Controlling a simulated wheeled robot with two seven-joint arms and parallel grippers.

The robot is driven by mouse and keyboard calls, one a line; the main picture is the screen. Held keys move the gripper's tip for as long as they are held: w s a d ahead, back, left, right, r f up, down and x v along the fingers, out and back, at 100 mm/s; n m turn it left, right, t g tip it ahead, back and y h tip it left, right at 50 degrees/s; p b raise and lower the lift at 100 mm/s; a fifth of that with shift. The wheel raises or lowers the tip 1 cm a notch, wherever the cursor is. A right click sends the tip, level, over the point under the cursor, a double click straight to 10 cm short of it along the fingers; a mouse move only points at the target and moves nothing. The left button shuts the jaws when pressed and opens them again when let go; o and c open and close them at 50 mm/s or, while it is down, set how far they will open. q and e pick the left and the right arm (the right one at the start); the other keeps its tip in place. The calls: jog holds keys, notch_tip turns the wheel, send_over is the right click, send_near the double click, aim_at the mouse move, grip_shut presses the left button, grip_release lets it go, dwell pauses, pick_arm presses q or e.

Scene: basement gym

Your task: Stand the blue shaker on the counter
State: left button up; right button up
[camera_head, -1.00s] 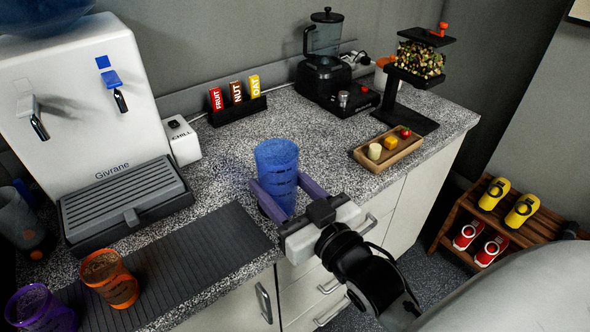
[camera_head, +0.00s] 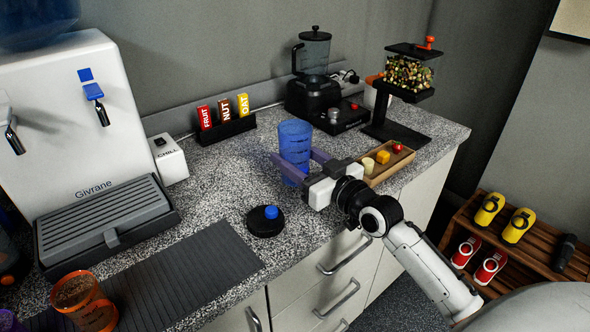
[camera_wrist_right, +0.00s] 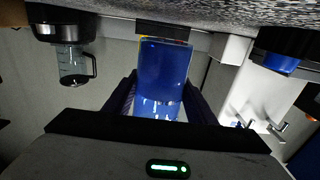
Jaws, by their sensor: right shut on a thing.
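The blue shaker (camera_head: 295,138) is a translucent, open-topped cup, upright above the back-middle part of the speckled counter (camera_head: 215,180). My right gripper (camera_head: 294,156) is shut on it, with one purple finger on each side. In the right wrist view, which shows the room upside down, the shaker (camera_wrist_right: 163,70) sits between the fingers, its base end close to the counter. I cannot tell whether the base touches. My left gripper is not in view.
A black lid with a blue knob (camera_head: 266,220) lies on the counter nearer the front. A wooden tray with small blocks (camera_head: 376,176) stands right of the shaker, the bar box (camera_head: 226,130) behind left, the blender (camera_head: 314,75) behind. A dark mat (camera_head: 190,275) and orange cup (camera_head: 85,300) are front left.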

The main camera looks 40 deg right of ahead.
jog(key=shift+f, duration=1.4)
jog(key=o, duration=1.2)
jog(key=shift+f, duration=0.2)
jog(key=shift+o, duration=0.2)
jog(key=shift+r, duration=0.1)
jog(key=s, duration=0.8)
jog(key=s+d+b, duration=0.1)
jog(key=s, duration=0.3)
